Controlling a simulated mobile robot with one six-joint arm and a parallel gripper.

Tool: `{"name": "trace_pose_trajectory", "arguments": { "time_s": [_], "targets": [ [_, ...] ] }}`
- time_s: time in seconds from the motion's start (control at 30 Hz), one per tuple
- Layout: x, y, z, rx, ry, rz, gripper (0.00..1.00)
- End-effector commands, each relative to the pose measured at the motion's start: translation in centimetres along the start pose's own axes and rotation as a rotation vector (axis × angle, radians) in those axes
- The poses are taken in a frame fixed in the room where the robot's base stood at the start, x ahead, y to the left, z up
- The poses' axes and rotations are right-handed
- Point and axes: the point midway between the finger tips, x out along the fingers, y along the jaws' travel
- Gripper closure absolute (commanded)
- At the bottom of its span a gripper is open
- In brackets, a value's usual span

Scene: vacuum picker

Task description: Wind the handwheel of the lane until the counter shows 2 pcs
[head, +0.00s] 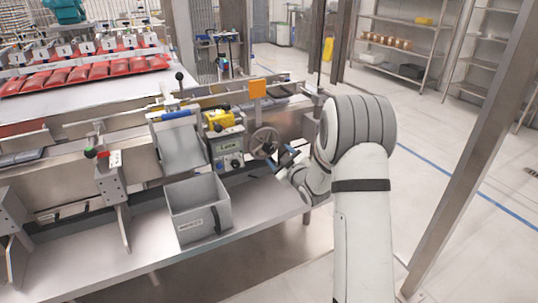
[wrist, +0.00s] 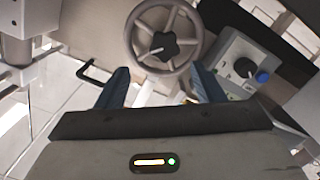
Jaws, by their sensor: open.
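The grey spoked handwheel (head: 265,143) is on the front of the lane, right of the control box. In the wrist view the handwheel (wrist: 163,38) shows its dark star-shaped hub and a pale handle near it. My gripper (head: 286,157) is just in front of the wheel at its lower right. In the wrist view my gripper (wrist: 163,85) is open, its two blue-grey fingers apart below the wheel's lower rim, with nothing seen between them. A control box (head: 229,155) with a small greenish display and knobs stands left of the wheel; the display's number is too small to read.
A grey bin (head: 198,209) stands on the lower shelf. A tilted grey chute (head: 180,143) and a yellow unit (head: 221,119) are left of the wheel. A metal post (head: 463,150) stands at the right.

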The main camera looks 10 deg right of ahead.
Motion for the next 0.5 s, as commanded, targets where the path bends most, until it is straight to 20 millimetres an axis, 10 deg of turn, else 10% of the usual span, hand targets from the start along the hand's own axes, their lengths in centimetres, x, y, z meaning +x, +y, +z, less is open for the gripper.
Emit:
{"name": "trace_pose_trajectory", "arguments": {
  "time_s": [0.5],
  "targets": [
    [5.7,-0.8,0.4,-0.014,0.075,0.000,0.39]
  ]
}}
